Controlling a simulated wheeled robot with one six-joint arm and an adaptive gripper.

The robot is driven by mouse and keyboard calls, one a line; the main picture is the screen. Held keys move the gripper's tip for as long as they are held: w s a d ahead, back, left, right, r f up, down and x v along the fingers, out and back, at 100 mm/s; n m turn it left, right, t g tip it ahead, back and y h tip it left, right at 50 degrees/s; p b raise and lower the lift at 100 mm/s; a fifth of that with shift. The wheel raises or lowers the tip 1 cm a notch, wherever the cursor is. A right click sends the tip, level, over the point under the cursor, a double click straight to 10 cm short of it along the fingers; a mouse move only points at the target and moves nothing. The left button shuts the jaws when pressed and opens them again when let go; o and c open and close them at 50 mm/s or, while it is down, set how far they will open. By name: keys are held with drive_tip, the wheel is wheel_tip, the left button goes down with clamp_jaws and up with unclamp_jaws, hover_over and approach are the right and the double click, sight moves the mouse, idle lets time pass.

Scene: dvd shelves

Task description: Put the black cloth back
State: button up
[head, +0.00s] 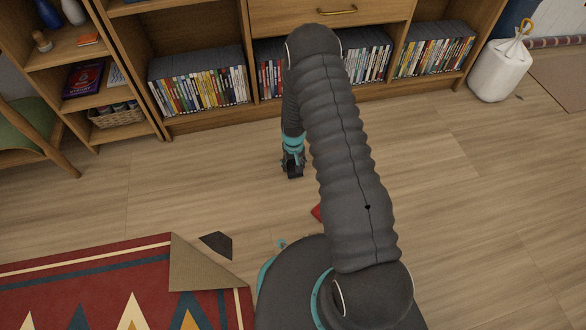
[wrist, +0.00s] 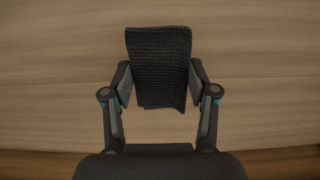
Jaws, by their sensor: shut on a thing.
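The black cloth (wrist: 160,62) is a dark, ribbed, folded piece between my two fingers in the wrist view. My gripper (head: 292,168) is shut on it, with one finger on each side. In the head view my gripper points down over the wood floor in front of the shelves, left of my forearm. The cloth is hard to tell from the dark gripper there. How far the cloth is above the floor is not clear.
A wooden shelf unit (head: 282,17) with rows of DVD cases runs along the back. A red rug (head: 60,270) with a folded corner lies front left, beside a flat dark piece (head: 217,244). A small red thing (head: 316,212) is partly behind my arm.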

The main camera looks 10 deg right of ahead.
drive_tip(key=shift+f, duration=1.1)
drive_tip(key=shift+f, duration=0.2)
drive_tip(key=o, duration=1)
drive_tip(key=shift+r, duration=0.1)
